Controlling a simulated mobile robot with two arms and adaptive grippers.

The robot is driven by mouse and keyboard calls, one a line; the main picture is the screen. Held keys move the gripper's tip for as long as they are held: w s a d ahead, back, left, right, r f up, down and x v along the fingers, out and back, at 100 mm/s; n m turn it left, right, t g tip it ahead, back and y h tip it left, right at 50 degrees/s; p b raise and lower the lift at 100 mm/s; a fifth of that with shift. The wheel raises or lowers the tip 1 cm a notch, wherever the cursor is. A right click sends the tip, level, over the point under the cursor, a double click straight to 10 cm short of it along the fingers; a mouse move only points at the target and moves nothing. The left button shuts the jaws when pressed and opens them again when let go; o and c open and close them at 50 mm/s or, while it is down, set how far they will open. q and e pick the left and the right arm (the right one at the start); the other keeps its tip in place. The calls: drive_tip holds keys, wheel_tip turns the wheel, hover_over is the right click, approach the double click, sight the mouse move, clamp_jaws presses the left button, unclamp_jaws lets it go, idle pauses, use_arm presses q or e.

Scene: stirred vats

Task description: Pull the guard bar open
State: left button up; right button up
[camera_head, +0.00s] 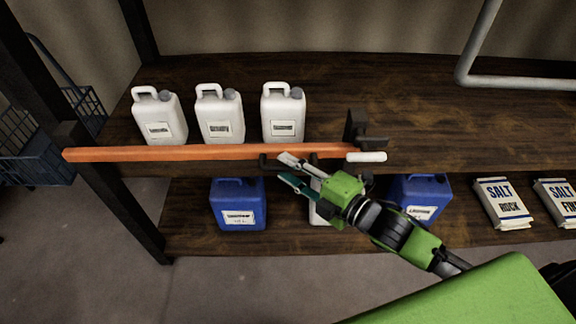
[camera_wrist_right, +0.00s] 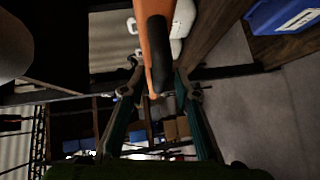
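The orange guard bar (camera_head: 190,153) runs level along the front edge of the upper shelf, in front of the white jugs. A dark handle (camera_head: 264,161) shows under its right part, partly hidden by my gripper. A black bracket (camera_head: 358,130) and a pale bar piece (camera_head: 367,157) sit at its right end. My right gripper (camera_head: 284,171) is open, just below and in front of the bar near the handle. In the right wrist view the orange bar (camera_wrist_right: 153,35) and a dark part under it reach between the spread fingers (camera_wrist_right: 156,90); contact cannot be told. My left gripper is not in view.
Three white jugs (camera_head: 219,116) stand on the upper shelf (camera_head: 330,100). Blue jugs (camera_head: 238,205) and salt bags (camera_head: 502,204) are on the lower shelf (camera_head: 300,232). A grey pipe (camera_head: 520,82) is at the right, a blue basket (camera_head: 35,150) at the far left.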

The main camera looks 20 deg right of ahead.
drive_tip(key=shift+w+a, duration=0.2)
drive_tip(key=shift+w, duration=0.1)
clamp_jaws()
drive_tip(key=shift+s, duration=0.1)
